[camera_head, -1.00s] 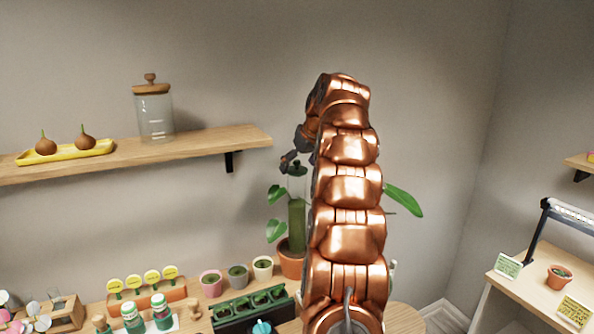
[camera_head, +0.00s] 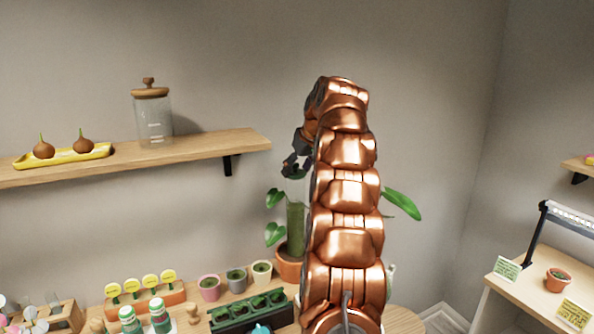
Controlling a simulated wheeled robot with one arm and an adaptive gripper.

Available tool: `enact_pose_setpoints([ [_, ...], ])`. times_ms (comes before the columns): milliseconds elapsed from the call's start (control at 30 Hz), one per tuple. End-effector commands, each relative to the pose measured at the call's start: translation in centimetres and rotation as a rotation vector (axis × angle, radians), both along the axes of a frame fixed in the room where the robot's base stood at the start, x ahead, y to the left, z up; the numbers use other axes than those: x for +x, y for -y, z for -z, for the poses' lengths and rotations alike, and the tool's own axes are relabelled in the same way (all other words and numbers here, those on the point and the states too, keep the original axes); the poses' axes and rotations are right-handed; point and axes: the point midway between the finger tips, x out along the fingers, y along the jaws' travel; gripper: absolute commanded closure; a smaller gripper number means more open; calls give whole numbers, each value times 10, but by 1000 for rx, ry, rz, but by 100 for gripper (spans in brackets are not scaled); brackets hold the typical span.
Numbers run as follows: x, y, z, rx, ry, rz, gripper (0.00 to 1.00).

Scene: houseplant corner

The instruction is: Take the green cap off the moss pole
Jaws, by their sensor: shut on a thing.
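The moss pole (camera_head: 296,226) stands upright in a terracotta pot (camera_head: 289,268), a green column with a clear upper part. My gripper (camera_head: 291,170) is at the top of the pole, left of my arm, and its jaws are shut on the green cap there. The cap shows only as a small dark patch under the fingers, mostly hidden by them. I cannot tell whether the cap still touches the pole. My copper arm hides the right side of the pole and part of the plant.
A wooden shelf (camera_head: 200,152) on the left wall holds a glass jar (camera_head: 153,118) and a yellow tray (camera_head: 95,155) with bulbs. Small pots (camera_head: 236,279), a black seedling tray (camera_head: 240,321) and green-capped bottles (camera_head: 160,316) crowd the table below. Leaves (camera_head: 402,203) stick out right of my arm.

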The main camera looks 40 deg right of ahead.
Motion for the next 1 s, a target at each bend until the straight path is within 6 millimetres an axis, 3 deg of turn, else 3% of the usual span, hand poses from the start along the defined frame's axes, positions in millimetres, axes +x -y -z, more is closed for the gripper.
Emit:
enact_pose_setpoints([
  [567,1,1,-27,-3,6,1,52],
  [1000,-4,-2,-31,-2,2,0,52],
])
